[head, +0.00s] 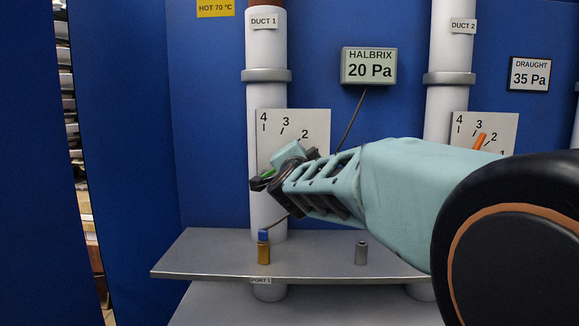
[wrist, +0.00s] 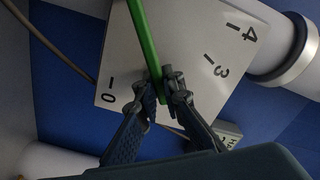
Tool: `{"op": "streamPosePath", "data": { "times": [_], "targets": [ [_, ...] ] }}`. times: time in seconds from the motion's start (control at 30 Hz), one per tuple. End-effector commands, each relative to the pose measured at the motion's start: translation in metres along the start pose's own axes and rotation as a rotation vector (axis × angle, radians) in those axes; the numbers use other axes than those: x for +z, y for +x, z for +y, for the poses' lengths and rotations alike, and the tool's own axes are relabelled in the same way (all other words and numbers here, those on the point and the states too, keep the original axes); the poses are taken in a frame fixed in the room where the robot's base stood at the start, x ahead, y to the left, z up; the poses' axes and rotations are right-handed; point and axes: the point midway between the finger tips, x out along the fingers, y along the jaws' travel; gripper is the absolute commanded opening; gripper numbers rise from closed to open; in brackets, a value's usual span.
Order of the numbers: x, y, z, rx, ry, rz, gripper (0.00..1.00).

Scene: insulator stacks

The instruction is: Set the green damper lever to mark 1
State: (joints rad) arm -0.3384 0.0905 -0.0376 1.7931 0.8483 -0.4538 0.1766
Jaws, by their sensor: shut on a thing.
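The green damper lever (wrist: 147,40) crosses the white dial plate (wrist: 190,35) in the wrist view. My gripper (wrist: 162,88) is shut on the lever near its free end, with one finger on each side. The lever's end lies between the 3 and the 0 of the scale; marks 1 and 2 are hidden there by my fingers. In the head view the dial plate (head: 300,122) on Duct 1 shows 4, 3 and 2. My gripper (head: 262,180) covers its lower part, and only a bit of the green lever (head: 267,174) shows.
A gauge (head: 369,67) reads 20 Pa above right of the dial. Duct 2 (head: 450,45) carries another dial with an orange lever (head: 480,141). Below my arm a grey shelf (head: 210,256) holds a brass fitting with a blue top (head: 263,248) and a small grey cylinder (head: 361,252).

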Motion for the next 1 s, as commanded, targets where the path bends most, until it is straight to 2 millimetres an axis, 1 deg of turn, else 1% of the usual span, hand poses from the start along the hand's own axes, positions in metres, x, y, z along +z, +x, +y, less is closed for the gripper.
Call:
{"op": "streamPosePath", "data": {
  "times": [0.03, 0.3, 0.53, 0.93, 0.97, 1.0],
  "targets": [
    [0.002, 0.0, 0.008, -0.001, 0.034, 0.003, 0.0],
    [0.002, 0.0, 0.018, -0.001, 0.163, 0.003, 0.0],
    [0.002, 0.0, 0.021, 0.0, 0.208, 0.001, 0.0],
    [0.002, 0.0, 0.02, -0.001, 0.212, 0.001, 0.0],
    [0.002, 0.0, 0.02, -0.001, 0.212, 0.0, 0.08],
    [0.002, 0.0, 0.02, -0.001, 0.212, 0.001, 0.13]
  ]
}}
